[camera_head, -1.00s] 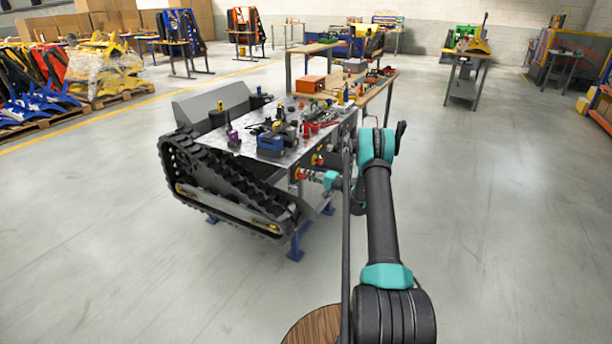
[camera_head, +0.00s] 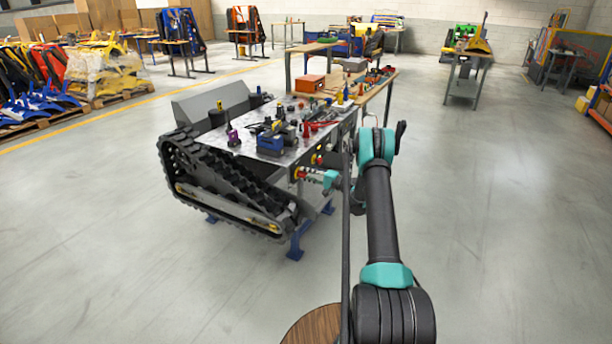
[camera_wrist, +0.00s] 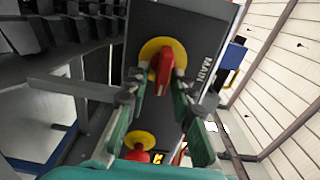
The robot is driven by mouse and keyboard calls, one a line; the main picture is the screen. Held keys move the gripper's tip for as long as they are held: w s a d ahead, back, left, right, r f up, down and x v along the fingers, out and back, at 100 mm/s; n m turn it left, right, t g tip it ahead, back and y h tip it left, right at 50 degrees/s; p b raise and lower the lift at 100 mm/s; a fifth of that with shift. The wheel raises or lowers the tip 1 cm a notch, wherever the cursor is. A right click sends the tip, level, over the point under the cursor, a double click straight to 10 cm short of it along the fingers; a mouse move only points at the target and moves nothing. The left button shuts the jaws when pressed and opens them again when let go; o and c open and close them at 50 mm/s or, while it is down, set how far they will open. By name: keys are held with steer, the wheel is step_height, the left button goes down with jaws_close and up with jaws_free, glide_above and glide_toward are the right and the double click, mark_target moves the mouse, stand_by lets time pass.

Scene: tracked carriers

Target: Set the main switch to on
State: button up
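The main switch (camera_wrist: 165,67) is a red handle on a round yellow plate, on the dark panel face of the tracked carrier. The word MAIN is printed beside it, to its right in the wrist view. The handle stands nearly along the panel's length, slightly tilted. My gripper (camera_wrist: 161,84) is open, with one green finger on each side of the red handle. Small gaps seem to show between fingertips and handle; contact is hard to judge. In the head view, my gripper (camera_head: 312,175) is small at the carrier's near side, and the switch is hard to make out behind it.
A second red knob on a yellow base (camera_wrist: 136,154) sits lower on the panel, partly hidden by my gripper. The carrier's black track (camera_head: 225,185) is left of the panel. Tools lie on the carrier's metal top (camera_head: 222,149). Open floor lies to the right.

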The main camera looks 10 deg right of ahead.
stand_by(0.3)
steer(key=v, duration=1.2)
